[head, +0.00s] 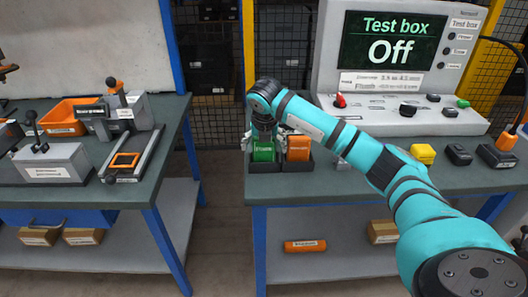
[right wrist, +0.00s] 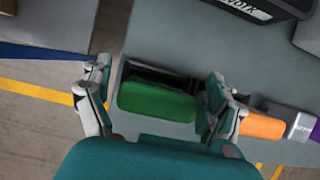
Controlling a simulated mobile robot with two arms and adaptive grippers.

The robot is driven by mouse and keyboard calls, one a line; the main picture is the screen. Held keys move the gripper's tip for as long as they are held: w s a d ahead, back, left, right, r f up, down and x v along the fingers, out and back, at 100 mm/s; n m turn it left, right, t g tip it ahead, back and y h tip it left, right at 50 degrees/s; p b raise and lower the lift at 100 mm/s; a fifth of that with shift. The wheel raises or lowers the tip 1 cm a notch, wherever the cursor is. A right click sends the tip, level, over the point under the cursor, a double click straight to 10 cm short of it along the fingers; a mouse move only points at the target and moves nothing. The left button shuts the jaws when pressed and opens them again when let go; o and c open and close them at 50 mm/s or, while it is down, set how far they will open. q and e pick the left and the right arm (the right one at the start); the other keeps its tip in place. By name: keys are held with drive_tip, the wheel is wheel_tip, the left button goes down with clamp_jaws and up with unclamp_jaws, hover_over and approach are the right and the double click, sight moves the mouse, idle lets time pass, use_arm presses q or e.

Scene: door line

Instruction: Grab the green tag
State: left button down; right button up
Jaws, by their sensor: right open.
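The green tag (head: 264,153) stands upright in a small dark holder (head: 279,168) at the left end of the right bench, beside an orange tag (head: 299,148). My right gripper (head: 264,138) points down over the green tag. In the right wrist view the green tag (right wrist: 158,101) lies between the two spread fingers of the right gripper (right wrist: 160,82), with a gap visible on the left side. The jaws are open, and contact on the right side is hard to tell. My left gripper is in neither view.
The orange tag (right wrist: 262,126) is just outside the right finger in the wrist view. The test box (head: 400,60), reading Off, stands behind on the bench. A yellow block (head: 424,154) lies further right. A gap separates the left bench (head: 170,125).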

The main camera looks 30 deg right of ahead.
drive_tip(key=shift+w+d+f, duration=0.1)
drive_tip(key=shift+w+f, duration=0.05)
drive_tip(key=shift+f, duration=0.3)
drive_tip(key=c, duration=1.3)
drive_tip(key=shift+o, duration=0.2)
drive_tip(key=shift+r, duration=0.1)
